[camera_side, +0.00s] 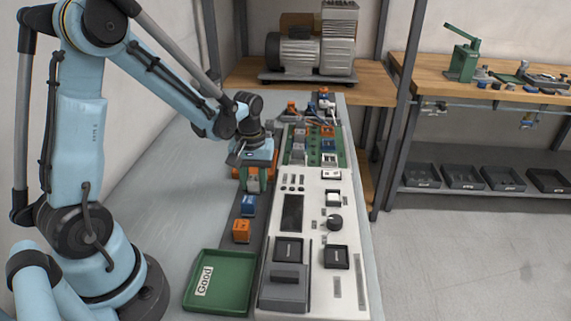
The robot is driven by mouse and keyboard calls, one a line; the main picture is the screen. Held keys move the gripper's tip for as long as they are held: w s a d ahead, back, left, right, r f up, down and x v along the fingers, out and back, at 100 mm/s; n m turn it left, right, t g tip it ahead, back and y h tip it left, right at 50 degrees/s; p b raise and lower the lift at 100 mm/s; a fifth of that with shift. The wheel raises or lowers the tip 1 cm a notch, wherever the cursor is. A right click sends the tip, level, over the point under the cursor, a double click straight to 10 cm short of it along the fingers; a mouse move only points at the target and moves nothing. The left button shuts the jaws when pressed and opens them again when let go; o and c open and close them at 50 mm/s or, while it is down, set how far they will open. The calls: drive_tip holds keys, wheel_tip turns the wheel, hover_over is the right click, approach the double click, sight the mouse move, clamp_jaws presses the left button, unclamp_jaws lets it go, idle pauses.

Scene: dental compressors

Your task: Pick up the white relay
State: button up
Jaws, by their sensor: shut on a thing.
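My gripper (253,183) points down over the dark strip left of the test panel. It is shut on a pale, whitish block (253,180), which looks like the white relay. The fingers hide much of this block, and I cannot tell whether it touches the strip. A blue relay (248,205) and an orange relay (241,231) stand on the strip in front of the gripper. Orange parts show beside and behind the fingers.
A green tray (251,283) labelled "Good" lies at the strip's near end. The white test panel (311,230) stands to the right, with a green board (314,157) carrying several relays at its far end. A compressor (300,52) sits on the shelf behind.

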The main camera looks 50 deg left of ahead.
sight(256, 182)
drive_tip(key=shift+r, duration=0.1)
drive_tip(key=shift+c, duration=0.2)
drive_tip(key=shift+r, duration=0.5)
drive_tip(key=r, duration=0.1)
drive_tip(key=d+r, duration=0.1)
drive_tip(key=r, duration=0.1)
drive_tip(key=shift+s+d+r, duration=0.25)
drive_tip(key=shift+d+r, duration=0.05)
drive_tip(key=shift+r, duration=0.1)
drive_tip(key=s+d+r, duration=0.3)
drive_tip(key=d+r, duration=0.3)
drive_tip(key=d, duration=0.3)
drive_tip(key=w+d, duration=0.1)
drive_tip(key=d, duration=1.7)
drive_tip(key=shift+w+a+f, duration=0.15)
drive_tip(key=shift+f, duration=2)
